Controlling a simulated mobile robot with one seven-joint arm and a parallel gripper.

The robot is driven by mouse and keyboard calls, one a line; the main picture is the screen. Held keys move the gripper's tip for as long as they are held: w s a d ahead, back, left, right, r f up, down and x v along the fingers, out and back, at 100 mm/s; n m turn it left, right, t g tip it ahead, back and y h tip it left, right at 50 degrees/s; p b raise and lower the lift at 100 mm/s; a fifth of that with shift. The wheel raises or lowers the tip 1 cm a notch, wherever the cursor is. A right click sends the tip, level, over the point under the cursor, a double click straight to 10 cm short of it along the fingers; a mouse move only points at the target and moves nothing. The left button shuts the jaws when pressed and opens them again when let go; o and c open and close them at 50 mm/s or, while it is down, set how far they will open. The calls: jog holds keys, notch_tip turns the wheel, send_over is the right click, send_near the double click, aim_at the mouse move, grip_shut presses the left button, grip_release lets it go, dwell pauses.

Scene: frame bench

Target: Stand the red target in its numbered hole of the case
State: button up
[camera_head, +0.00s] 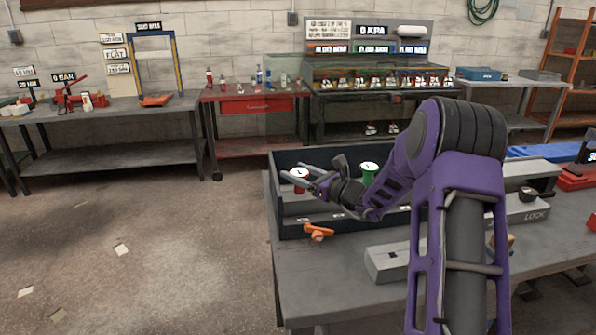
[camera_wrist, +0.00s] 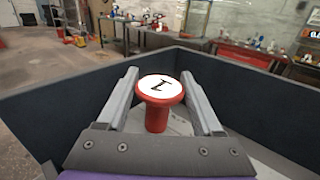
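The red target (camera_wrist: 157,115) has a red stem and a wider round cap with a white top bearing a dark mark, seemingly a 1. It looks upright inside the dark-walled case (camera_wrist: 262,78); whether its base is in a hole is hidden. The red target (camera_head: 300,184) also shows at the left of the case (camera_head: 345,226) in the head view. My gripper (camera_wrist: 160,70) looks open, with one finger on each side of the red target. Contact between the fingers and target cannot be made out.
A green target (camera_head: 370,178) with a white top stands in the case, right of my gripper. An orange piece (camera_head: 318,232) lies on the bench before the case. A grey block (camera_head: 385,268) is on the bench. Case walls surround my gripper closely.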

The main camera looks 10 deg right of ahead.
jog(key=o, duration=0.4)
jog(key=shift+o, duration=0.2)
jog(key=p+v, duration=0.1)
jog(key=v, duration=1.1)
